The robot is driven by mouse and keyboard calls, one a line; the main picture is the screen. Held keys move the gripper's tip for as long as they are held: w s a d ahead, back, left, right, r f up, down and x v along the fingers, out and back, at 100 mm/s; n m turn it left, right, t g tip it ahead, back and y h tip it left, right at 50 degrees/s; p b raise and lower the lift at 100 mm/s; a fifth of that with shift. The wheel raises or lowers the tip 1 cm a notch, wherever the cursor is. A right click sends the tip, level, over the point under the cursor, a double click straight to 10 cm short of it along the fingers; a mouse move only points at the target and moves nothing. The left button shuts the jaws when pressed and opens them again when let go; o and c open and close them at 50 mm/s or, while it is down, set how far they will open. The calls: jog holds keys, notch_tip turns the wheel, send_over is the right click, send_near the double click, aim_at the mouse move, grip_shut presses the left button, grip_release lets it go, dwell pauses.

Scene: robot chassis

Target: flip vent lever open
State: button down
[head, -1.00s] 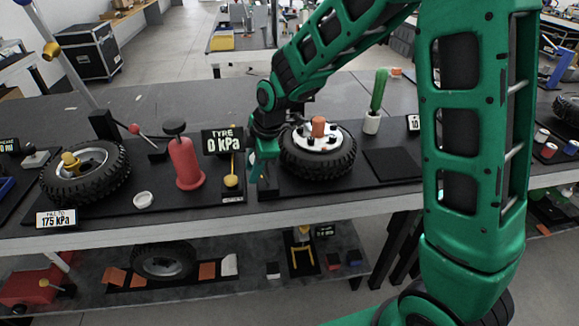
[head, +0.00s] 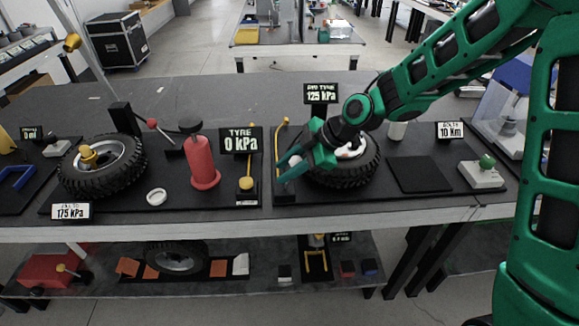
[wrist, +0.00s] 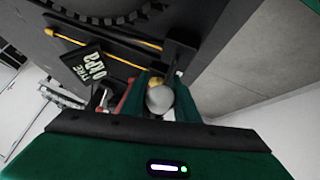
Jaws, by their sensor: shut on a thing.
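My gripper (head: 284,172) is beside the left edge of the right-hand tyre (head: 345,178), near a thin upright yellow rod (head: 281,140). In the wrist view, its green fingers (wrist: 160,102) are closed around a pale grey ball-shaped knob (wrist: 160,99), with a small gold part (wrist: 157,81) just behind it. I take the knob as the lever's end, but its stem is hidden. A sign (head: 321,93) above the tyre reads 125 kPa.
A red pump (head: 203,163) and a TYRE 0 kPa sign (head: 241,141) stand to the left. A left-hand tyre (head: 101,166) and a red-tipped lever (head: 152,122) are further left. A flat black pad (head: 421,174) lies right of my gripper.

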jog(key=shift+w+d, duration=0.1)
jog(key=shift+d, duration=0.4)
jog(key=shift+w+r, duration=0.2)
jog(key=shift+w, duration=0.15)
dwell(0.7)
jog(key=c, duration=1.4)
grip_release()
jog(key=shift+s+f, duration=0.1)
jog(key=shift+s, duration=0.05)
jog(key=v, duration=1)
jog(key=shift+d+r, duration=0.25)
jog(key=shift+d, duration=0.05)
jog(key=shift+s, duration=0.1)
jog(key=shift+c, duration=0.6)
